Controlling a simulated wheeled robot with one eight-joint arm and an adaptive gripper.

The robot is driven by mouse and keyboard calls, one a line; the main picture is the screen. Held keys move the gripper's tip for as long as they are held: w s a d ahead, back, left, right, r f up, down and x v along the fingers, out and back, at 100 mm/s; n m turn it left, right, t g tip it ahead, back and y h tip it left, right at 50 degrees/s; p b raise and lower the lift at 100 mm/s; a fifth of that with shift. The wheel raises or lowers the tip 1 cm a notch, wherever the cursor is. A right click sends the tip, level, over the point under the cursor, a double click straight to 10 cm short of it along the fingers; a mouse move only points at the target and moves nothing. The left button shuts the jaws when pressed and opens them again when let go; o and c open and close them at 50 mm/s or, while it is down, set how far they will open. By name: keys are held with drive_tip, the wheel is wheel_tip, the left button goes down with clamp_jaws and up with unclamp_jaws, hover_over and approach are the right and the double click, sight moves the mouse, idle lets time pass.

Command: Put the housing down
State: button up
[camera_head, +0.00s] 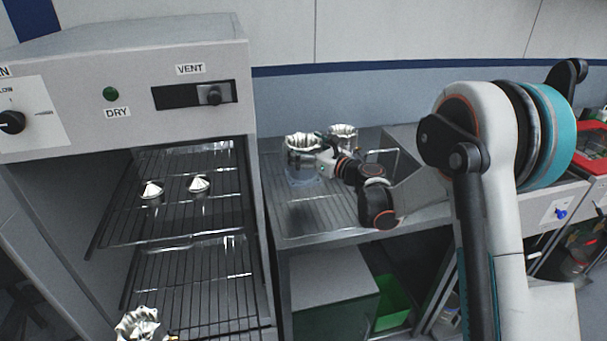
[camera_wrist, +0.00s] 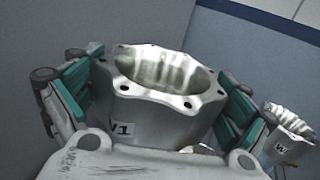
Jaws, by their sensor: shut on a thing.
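My gripper (camera_head: 326,162) is shut on a shiny metal housing (camera_head: 303,146), over the left part of the metal drainer surface (camera_head: 318,223). In the wrist view the held housing (camera_wrist: 160,110) sits upright between the teal-padded fingers, one on each side. It has a flanged rim with bolt holes, an open bore and a partly hidden label ending in "1". Its lower part is hard to make out in the head view, so I cannot tell whether it touches the surface. A second housing (camera_head: 342,133) stands just behind to the right; it also shows in the wrist view (camera_wrist: 287,137).
An open drying oven (camera_head: 190,110) stands at the left, with two small cone-shaped parts (camera_head: 152,190) (camera_head: 199,184) on its upper rack. Another metal housing (camera_head: 140,325) is at the lower left. The front of the drainer is clear. A green bin (camera_head: 393,302) is below.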

drive_tip(key=shift+f+b, duration=1)
drive_tip(key=shift+f, duration=2.95)
drive_tip(key=o, duration=1.7)
drive_tip(key=shift+f, duration=0.15)
